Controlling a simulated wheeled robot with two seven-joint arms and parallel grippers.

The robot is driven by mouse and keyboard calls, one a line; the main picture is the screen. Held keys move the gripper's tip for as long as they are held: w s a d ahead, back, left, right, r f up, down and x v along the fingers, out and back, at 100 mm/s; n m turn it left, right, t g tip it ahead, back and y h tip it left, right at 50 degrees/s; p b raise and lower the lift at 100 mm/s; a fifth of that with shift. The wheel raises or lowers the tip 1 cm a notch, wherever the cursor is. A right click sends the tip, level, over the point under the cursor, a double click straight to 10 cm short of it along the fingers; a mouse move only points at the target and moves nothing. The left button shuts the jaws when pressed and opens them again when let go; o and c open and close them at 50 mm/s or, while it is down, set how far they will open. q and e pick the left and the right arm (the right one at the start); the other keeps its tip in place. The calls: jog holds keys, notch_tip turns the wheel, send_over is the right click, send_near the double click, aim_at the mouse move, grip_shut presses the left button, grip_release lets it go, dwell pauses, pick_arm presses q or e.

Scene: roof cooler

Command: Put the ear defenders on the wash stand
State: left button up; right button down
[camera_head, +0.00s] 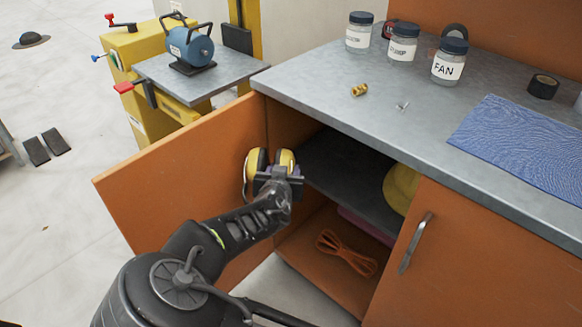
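The ear defenders (257,161) have yellow cups and a dark headband. They are at the cabinet opening, beside the open orange door and clear of the dark shelf. My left gripper (279,176) is right at the cups and appears shut on them; its fingertips are mostly hidden. My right gripper does not show. I cannot tell for sure which thing is the wash stand. A yellow stand with a grey top (228,78) is beyond the door, with a blue motor-like machine (190,46) on it.
The open door (170,185) stands between my arm and the yellow stand. The workbench (335,80) holds labelled jars (448,66), a brass fitting (359,90), black tape (543,86) and a blue cloth (525,140). An orange cord (346,252) lies in the cabinet below the shelf (345,175).

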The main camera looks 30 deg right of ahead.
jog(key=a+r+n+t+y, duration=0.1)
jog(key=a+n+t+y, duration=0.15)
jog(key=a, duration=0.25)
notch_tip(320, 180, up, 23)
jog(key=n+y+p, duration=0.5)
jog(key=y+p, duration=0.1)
jog(key=p, duration=1.6)
send_over(247, 167)
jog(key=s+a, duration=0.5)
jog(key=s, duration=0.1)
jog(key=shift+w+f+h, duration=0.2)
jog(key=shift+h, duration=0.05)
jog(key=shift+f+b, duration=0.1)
jog(key=shift+b, duration=0.25)
